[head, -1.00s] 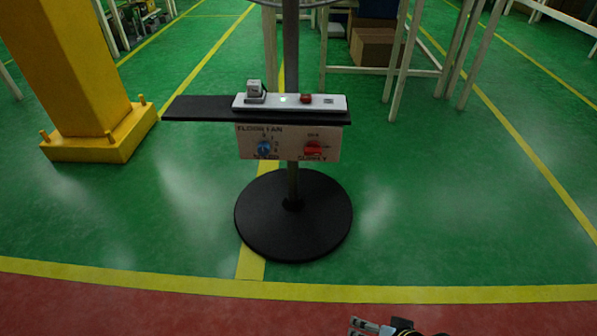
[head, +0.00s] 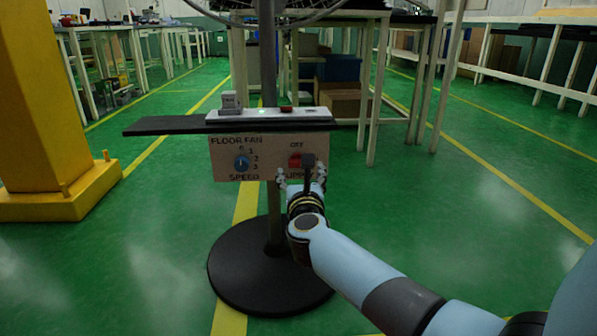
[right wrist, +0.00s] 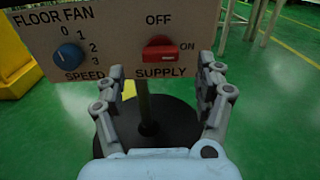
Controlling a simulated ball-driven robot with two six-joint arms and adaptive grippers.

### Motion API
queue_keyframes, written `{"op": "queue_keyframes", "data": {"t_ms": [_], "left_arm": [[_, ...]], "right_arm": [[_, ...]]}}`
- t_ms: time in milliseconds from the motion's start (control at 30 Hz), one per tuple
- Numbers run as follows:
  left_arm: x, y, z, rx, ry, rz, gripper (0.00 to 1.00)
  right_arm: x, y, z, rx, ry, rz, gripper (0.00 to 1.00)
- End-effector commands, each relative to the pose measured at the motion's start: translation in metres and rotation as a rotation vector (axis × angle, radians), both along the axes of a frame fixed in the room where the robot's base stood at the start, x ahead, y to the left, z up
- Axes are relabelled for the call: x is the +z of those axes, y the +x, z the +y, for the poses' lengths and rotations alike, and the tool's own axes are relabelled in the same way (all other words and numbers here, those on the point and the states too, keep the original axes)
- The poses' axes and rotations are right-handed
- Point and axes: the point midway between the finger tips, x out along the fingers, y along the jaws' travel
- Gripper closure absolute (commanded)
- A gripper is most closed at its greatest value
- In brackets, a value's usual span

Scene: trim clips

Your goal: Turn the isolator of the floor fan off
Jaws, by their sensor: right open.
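The floor fan's panel (head: 222,165) carries a blue speed knob (head: 242,163) and a red supply isolator (head: 295,160). In the right wrist view the red isolator (right wrist: 159,54) lies with its handle across, toward the ON mark at its right; OFF is printed above it. My right gripper (head: 302,180) is in front of the panel at the isolator, partly covering it in the head view. In the right wrist view my right gripper (right wrist: 162,78) is open, its fingers apart on either side below the isolator, with nothing between them. My left gripper is out of view.
A black shelf (head: 165,126) with a white strip (head: 270,116) sits above the panel. The fan stands on a round black base (head: 235,270). A yellow column (head: 45,110) is at the left, white-legged tables behind. Green floor around is open.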

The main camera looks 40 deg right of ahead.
Motion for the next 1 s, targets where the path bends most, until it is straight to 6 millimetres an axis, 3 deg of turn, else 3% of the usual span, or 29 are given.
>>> {"op": "queue_keyframes", "data": {"t_ms": [100, 300, 667, 1000], "left_arm": [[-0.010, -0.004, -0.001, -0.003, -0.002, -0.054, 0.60], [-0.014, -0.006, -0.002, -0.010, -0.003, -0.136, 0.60], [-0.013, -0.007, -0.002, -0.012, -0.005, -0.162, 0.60], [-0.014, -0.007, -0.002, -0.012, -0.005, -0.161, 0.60]], "right_arm": [[-0.004, 0.020, -0.013, 0.000, -0.003, 0.003, 0.29], [-0.003, 0.041, -0.025, 0.001, -0.002, 0.004, 0.29], [-0.001, 0.047, -0.029, 0.002, -0.002, 0.004, 0.29], [-0.002, 0.046, -0.028, 0.002, -0.002, 0.004, 0.71]]}}
